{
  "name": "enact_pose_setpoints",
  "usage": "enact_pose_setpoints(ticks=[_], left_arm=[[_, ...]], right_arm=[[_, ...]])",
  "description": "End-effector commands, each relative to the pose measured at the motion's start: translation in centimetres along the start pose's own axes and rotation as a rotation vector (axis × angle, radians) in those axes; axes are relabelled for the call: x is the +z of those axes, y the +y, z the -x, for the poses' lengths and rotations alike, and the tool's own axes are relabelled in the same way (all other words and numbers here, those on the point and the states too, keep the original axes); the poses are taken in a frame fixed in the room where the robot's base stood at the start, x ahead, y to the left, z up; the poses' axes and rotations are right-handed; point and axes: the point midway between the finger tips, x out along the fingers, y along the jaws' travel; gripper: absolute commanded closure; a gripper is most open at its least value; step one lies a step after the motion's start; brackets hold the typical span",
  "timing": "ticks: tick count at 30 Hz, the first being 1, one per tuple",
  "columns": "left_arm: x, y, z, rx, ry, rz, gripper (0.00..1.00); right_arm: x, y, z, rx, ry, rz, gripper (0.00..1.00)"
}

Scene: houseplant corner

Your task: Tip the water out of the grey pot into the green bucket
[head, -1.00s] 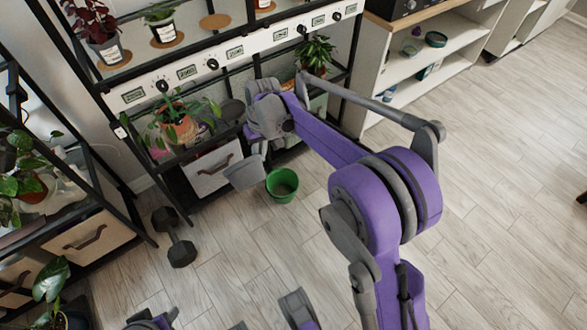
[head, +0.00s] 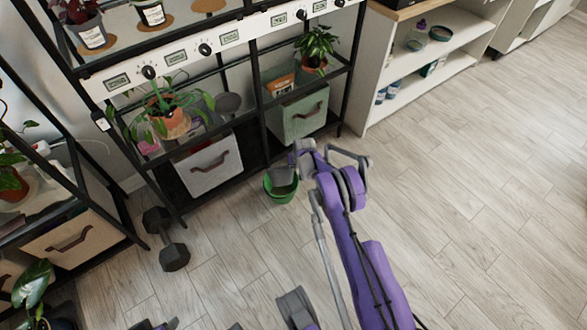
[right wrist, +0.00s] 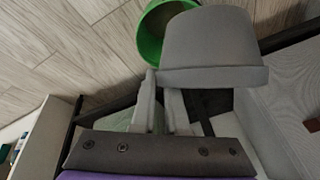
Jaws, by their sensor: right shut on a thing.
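The grey pot (head: 283,176) is held in the air at the green bucket (head: 281,192), overlapping its opening in the head view. My right gripper (head: 299,153) is shut on the pot's rim. In the right wrist view the pot (right wrist: 212,42) fills the upper middle, with the fingers of my right gripper (right wrist: 164,84) at its rim. The bucket (right wrist: 149,42) shows behind it, partly hidden. The pot's inside is hidden, so I cannot see any water or tell its tilt exactly. My left gripper is not clearly in view.
A black plant shelf stands behind the bucket, with a white drawer box (head: 209,165) and a green one (head: 298,115) on its low level. A dumbbell (head: 168,240) lies on the floor to the left. A white shelf unit (head: 400,85) is at the right. The floor at right is clear.

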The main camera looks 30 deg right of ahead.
Motion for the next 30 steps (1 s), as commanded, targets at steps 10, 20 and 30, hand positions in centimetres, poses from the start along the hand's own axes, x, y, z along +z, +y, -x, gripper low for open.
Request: enact_pose_setpoints(ticks=[10, 20, 30], left_arm=[[-0.3, 0.0, 1.5, 0.000, -0.001, 0.000, 0.50], [-0.4, 0.0, 2.0, 0.000, 0.000, 0.000, 0.50], [-0.3, 0.0, 1.5, 0.000, -0.001, 0.000, 0.50]], right_arm=[[1.2, 0.3, -0.8, -0.017, 0.205, 0.023, 1.00], [2.5, 0.6, -2.0, -0.048, 0.613, 0.078, 1.00], [2.2, 0.4, -0.8, -0.060, 0.796, 0.101, 1.00]])
